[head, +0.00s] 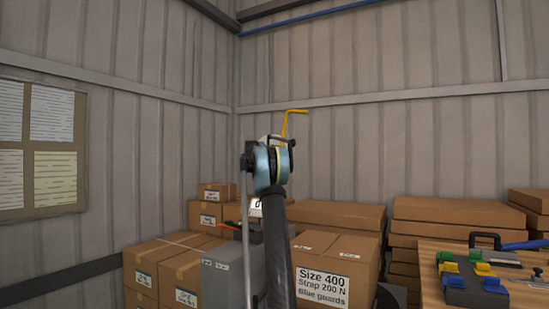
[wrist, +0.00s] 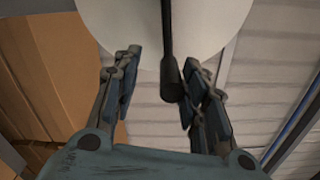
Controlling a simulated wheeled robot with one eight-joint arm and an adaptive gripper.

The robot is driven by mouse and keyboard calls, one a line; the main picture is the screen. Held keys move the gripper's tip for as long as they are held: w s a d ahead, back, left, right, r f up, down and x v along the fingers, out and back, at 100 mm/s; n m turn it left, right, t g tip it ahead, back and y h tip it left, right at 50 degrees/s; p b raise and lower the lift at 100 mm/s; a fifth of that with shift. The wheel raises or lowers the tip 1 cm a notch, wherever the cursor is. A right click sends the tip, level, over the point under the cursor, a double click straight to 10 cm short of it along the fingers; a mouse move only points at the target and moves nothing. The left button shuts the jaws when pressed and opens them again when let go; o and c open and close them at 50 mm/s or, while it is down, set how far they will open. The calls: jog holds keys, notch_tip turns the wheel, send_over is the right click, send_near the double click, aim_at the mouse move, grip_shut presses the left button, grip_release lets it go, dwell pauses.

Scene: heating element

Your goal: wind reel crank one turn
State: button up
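In the wrist view a dark rod with a rounded, thicker end (wrist: 171,80) comes down from the top edge; it looks like the crank or its handle. Behind it is a pale round disc (wrist: 110,22), apparently the reel, cut off by the top edge. My gripper (wrist: 168,68) is open, with one finger on each side of the rod. There is a clear gap to the left finger. The right finger is close to the rod's end; I cannot tell whether it touches. In the head view my blue-grey wrist (head: 268,165) hides the fingers, and no reel is clearly seen.
A yellow bent rod (head: 288,124) shows just above my wrist. Cardboard boxes (head: 322,262) stand behind and left of my arm, beside a grey box (head: 222,279). A wooden workbench (head: 432,285) with blue and yellow parts is at right. A notice board (head: 40,148) hangs left.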

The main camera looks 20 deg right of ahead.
jog(key=v, duration=1.2)
jog(key=shift+w, duration=0.1)
